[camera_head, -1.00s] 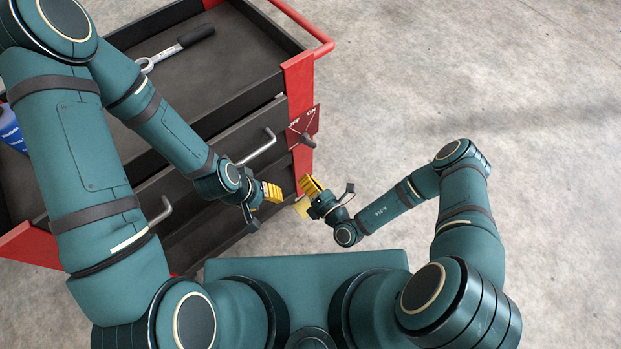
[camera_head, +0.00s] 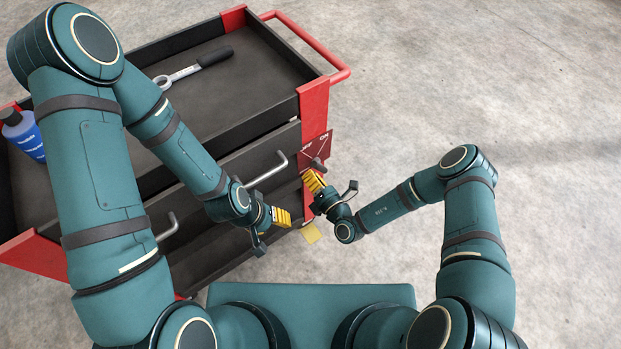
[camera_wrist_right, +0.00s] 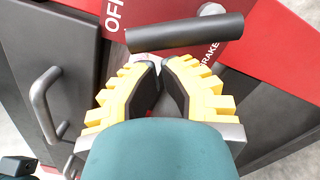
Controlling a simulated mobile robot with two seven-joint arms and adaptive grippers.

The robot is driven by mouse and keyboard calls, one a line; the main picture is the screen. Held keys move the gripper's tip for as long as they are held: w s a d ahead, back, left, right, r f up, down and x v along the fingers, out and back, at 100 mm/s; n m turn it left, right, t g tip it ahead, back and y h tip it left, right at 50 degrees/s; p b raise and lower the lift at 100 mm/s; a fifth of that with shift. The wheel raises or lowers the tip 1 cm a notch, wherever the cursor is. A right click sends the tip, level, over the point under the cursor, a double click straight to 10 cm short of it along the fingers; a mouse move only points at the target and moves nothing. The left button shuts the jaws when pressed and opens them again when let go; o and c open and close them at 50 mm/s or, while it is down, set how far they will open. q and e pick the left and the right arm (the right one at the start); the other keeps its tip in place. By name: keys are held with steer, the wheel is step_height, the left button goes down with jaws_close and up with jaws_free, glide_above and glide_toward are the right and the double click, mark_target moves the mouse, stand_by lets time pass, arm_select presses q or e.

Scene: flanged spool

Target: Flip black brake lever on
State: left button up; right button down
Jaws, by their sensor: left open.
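The black brake lever (camera_head: 317,163) is on a red plate (camera_head: 313,147) marked OFF and ON, at the cart's near right corner. In the right wrist view the lever is a black bar (camera_wrist_right: 187,33) lying across the picture just beyond my fingertips. My right gripper (camera_head: 313,180) is just below the lever; its yellow fingers (camera_wrist_right: 160,66) have a narrow gap with nothing held between them. I cannot tell whether the tips touch the lever. My left gripper (camera_head: 283,217) is open and empty in front of the drawers, lower left of the lever.
The red and black cart (camera_head: 228,108) carries a wrench (camera_head: 195,68) and a blue bottle (camera_head: 24,135). Drawer handles (camera_head: 270,170) stick out near my left gripper. The floor (camera_head: 480,80) to the right is clear.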

mark_target(318, 168)
steer(key=shift+w+d+r+m, duration=0.15)
steer(key=shift+r+m, duration=0.1)
steer(key=shift+m, duration=0.25)
steer(key=shift+w+d+r+m, duration=0.1)
steer(key=shift+r+m, duration=0.1)
steer(key=shift+m, duration=0.3)
steer(key=m, duration=0.1)
steer(key=d+r+m+p, duration=0.1)
steer(key=w+m, duration=0.1)
steer(key=m, duration=0.1)
steer(key=shift+d+r, duration=0.3)
steer(key=m, duration=0.1)
steer(key=d+m, duration=0.1)
steer(key=shift+w+r+m+h+p, duration=0.3)
steer(key=shift+w+p, duration=0.05)
steer(key=m, duration=0.1)
steer(key=w+d+m, duration=0.1)
steer(key=shift+w+d+r+m, duration=0.1)
steer(key=shift+d+r+m, duration=0.05)
steer(key=shift+d+m, duration=0.15)
steer(key=shift+w+d, duration=0.1)
steer(key=shift+r, duration=0.1)
